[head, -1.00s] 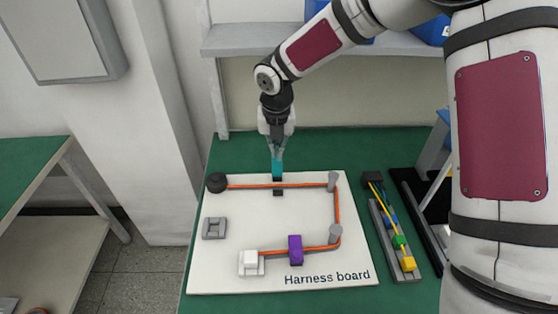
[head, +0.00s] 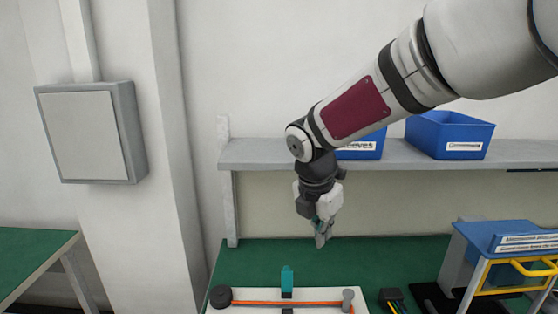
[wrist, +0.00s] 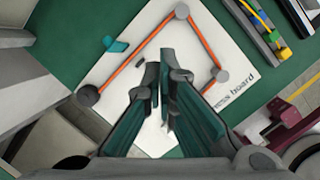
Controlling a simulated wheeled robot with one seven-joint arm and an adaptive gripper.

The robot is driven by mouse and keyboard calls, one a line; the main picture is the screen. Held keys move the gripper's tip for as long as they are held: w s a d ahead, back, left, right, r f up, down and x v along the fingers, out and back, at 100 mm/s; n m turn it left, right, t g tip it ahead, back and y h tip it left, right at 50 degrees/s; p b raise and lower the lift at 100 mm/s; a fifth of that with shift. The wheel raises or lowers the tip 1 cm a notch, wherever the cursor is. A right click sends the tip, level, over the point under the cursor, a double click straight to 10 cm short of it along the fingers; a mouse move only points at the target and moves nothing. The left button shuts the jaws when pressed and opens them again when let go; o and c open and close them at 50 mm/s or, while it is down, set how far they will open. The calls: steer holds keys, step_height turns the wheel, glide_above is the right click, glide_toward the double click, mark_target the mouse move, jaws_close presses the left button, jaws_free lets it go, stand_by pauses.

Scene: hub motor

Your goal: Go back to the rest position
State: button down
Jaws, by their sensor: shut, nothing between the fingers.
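My gripper (head: 322,238) hangs above the green bench behind the harness board, its fingers shut and empty. In the wrist view its fingertips (wrist: 160,75) are close together over the white harness board (wrist: 180,40). The board also shows at the bottom of the head view (head: 255,309), mostly cut off. An orange cable (head: 260,302) runs between a dark round post (head: 221,296) and a grey post (head: 347,297). A teal piece (head: 287,281) stands upright at the cable, apart from my gripper.
A shelf (head: 270,153) with blue bins (head: 450,135) runs along the wall behind my arm. A blue-topped stand (head: 500,240) with yellow handles is at the right. Dark connectors (head: 392,299) lie right of the board. Green bench surface (head: 255,255) is clear behind it.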

steer(key=s+d+r+m, duration=0.2)
steer(key=s+d+m, duration=0.1)
steer(key=s+m, duration=0.5)
steer(key=s+d+r+m+t+y, duration=0.1)
steer(key=s+d+r+m, duration=0.2)
steer(key=s+m, duration=0.6)
steer(key=s+d+r+m+t, duration=0.1)
steer(key=s+d+m, duration=0.3)
steer(key=s+m, duration=0.5)
steer(key=shift+s+r+m+y, duration=0.15)
steer(key=shift+r+m+y, duration=0.25)
steer(key=shift+r, duration=0.35)
steer(key=shift+d, duration=0.1)
